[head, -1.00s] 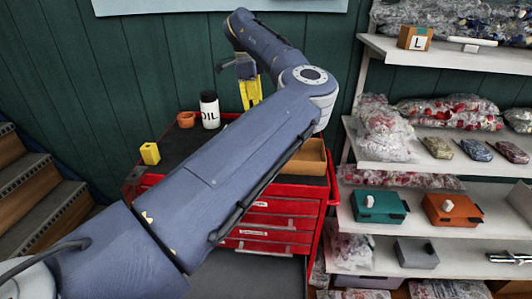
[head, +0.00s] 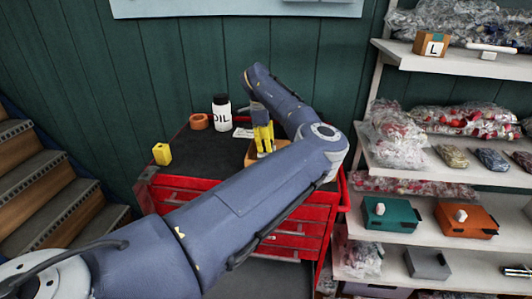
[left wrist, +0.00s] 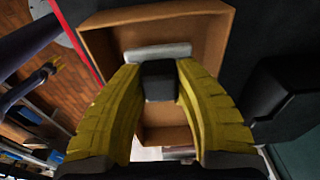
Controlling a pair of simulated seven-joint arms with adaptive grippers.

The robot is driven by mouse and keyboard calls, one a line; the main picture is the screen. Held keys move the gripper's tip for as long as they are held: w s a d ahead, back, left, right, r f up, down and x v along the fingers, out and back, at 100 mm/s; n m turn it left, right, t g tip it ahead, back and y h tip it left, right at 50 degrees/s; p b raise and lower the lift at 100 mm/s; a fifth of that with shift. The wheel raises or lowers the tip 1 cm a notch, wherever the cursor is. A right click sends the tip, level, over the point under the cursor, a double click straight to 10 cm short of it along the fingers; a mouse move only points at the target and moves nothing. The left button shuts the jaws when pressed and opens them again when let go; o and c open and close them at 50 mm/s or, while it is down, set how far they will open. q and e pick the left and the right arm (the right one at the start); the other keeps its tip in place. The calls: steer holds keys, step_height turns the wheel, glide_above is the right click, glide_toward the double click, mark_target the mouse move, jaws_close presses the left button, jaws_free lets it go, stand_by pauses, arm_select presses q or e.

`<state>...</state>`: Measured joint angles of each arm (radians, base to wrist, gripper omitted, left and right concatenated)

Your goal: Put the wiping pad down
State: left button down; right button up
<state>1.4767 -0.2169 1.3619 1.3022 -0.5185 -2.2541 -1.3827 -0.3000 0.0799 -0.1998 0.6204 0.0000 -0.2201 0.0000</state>
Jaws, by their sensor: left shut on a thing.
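My left gripper (head: 263,138) has its yellow fingers pointing down over the open brown box (head: 251,158) on the red tool cart. In the left wrist view the two fingers are shut on the dark handle of the wiping pad (left wrist: 158,53). The pad's light grey part shows behind the handle, inside the outline of the box (left wrist: 222,30). I cannot tell whether the pad touches the box floor. In the head view my arm hides part of the box.
A white label (head: 243,132) lies near the bottle. Shelves with bags and boxes stand at right, stairs (head: 45,190) at left.

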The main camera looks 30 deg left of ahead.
mark_target(266, 153)
arm_select(q)
steer(key=shift+f, duration=1.65)
steer(key=shift+f, duration=0.15)
steer(key=c, duration=1)
jaws_free()
steer(key=shift+c, duration=0.2)
steer(key=r, duration=0.4)
steer(key=a+r, duration=0.1)
steer(key=r, duration=0.7)
steer(key=shift+s+a+r, duration=0.1)
steer(key=shift+s+a, duration=0.1)
steer(key=shift+s, duration=0.1)
